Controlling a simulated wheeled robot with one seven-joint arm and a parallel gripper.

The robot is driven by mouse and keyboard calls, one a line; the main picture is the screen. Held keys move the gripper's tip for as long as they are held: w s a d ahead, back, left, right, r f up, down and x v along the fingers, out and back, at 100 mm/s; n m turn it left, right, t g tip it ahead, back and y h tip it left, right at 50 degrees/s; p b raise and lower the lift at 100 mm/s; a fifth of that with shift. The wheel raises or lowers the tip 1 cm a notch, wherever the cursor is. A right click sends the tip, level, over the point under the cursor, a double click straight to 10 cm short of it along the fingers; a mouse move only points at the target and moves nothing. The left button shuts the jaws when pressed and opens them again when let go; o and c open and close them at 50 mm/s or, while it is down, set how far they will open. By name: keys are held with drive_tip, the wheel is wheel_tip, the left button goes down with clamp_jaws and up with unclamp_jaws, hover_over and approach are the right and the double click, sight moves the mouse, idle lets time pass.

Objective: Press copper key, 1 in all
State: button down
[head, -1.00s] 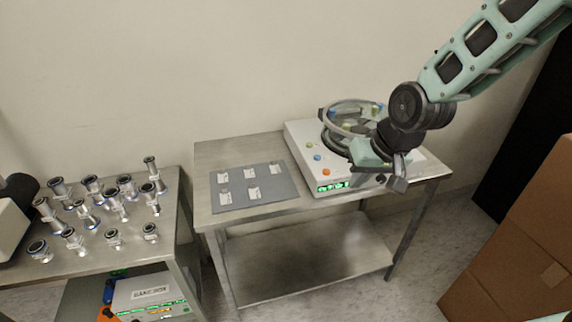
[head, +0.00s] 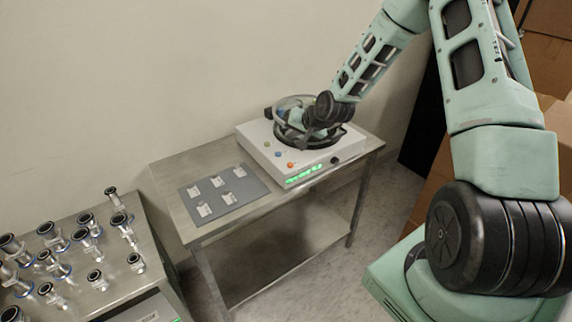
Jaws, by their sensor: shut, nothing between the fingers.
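The copper key (head: 290,164) is a small orange-brown round button on the top of a white machine (head: 258,150), near its front edge. It is in plain view and nothing touches it. My gripper (head: 279,114) is over the round glass-lidded chamber at the back of the machine, behind the keys and apart from the copper key. It is small, dark and partly hidden by my wrist, but it looks shut and holds nothing.
A blue key (head: 278,154) and a greenish key (head: 267,144) sit in line behind the copper one. A black knob (head: 334,159) is at the front right. A grey mat (head: 222,202) with several labelled pieces lies left. Metal fittings crowd another table (head: 120,285). Cardboard boxes (head: 548,60) stand right.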

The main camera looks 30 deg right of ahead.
sight(290, 165)
drive_tip(key=shift+f, duration=0.15)
wheel_tip(290, 165, down, 8)
drive_tip(key=b, duration=0.6)
drive_tip(key=shift+f, duration=0.25)
drive_tip(key=shift+f+b, duration=0.15)
drive_tip(key=shift+b, duration=0.2)
idle(1.4)
drive_tip(key=shift+f, duration=0.25)
drive_tip(key=shift+f+b, duration=0.5)
drive_tip(key=shift+b, duration=0.1)
idle(0.5)
drive_tip(key=shift+r, duration=0.1)
drive_tip(key=shift+r+p, duration=0.7)
drive_tip(key=shift+r, duration=0.1)
drive_tip(key=shift+r, duration=0.1)
